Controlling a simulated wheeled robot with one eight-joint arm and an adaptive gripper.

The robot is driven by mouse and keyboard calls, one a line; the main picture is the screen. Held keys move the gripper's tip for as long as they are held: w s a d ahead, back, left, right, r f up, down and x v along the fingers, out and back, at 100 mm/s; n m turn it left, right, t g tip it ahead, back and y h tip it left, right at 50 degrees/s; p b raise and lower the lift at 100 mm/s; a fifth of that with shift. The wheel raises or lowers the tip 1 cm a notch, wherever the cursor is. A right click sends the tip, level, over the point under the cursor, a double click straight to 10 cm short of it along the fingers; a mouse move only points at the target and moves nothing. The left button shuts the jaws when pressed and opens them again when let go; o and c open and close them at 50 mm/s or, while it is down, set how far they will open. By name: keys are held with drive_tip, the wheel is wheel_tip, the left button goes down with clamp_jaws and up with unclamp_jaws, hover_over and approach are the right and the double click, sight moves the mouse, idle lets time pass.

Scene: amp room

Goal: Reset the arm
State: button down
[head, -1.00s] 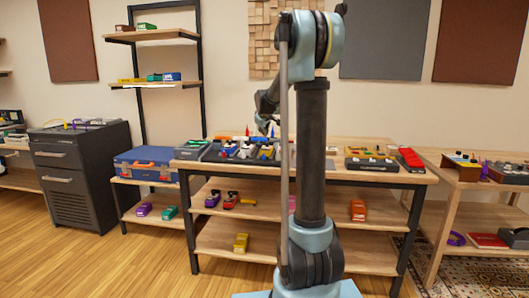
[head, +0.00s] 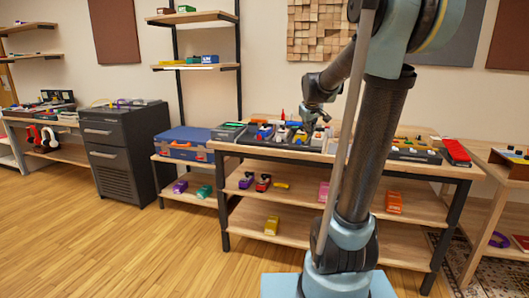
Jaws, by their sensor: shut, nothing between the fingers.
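My arm rises from its base at the lower middle of the head view, and its upper part bends back down over the table. My gripper (head: 312,128) is small in view, left of my arm, pointing down over the pedal-covered top of the wooden table (head: 250,148). It looks shut and empty. I cannot tell how far it is above the pedals (head: 268,131). My arm hides the middle right of the tabletop and part of the shelves below.
A dark drawer cabinet (head: 115,150) and a blue case (head: 187,145) on a low shelf stand to the left. Pedals sit on the lower shelves, including a yellow one (head: 271,225) and an orange one (head: 394,202). A red pedal (head: 455,152) lies at the table's right end. The wooden floor in front left is clear.

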drive_tip(key=s+f+m+g, duration=0.1)
drive_tip(key=s+f, duration=0.5)
drive_tip(key=s, duration=0.6)
drive_tip(key=s+f+m+g, duration=0.2)
drive_tip(key=s+f, duration=0.4)
drive_tip(key=s, duration=0.7)
drive_tip(key=s+f+m+g, duration=0.1)
drive_tip(key=s+f, duration=0.5)
drive_tip(key=s, duration=0.6)
drive_tip(key=shift+s+a+f+m+g+y, duration=0.25)
drive_tip(key=shift+m+g+y, duration=0.15)
drive_tip(key=shift+m, duration=0.1)
drive_tip(key=shift+w+f, duration=0.15)
drive_tip(key=shift+w, duration=0.3)
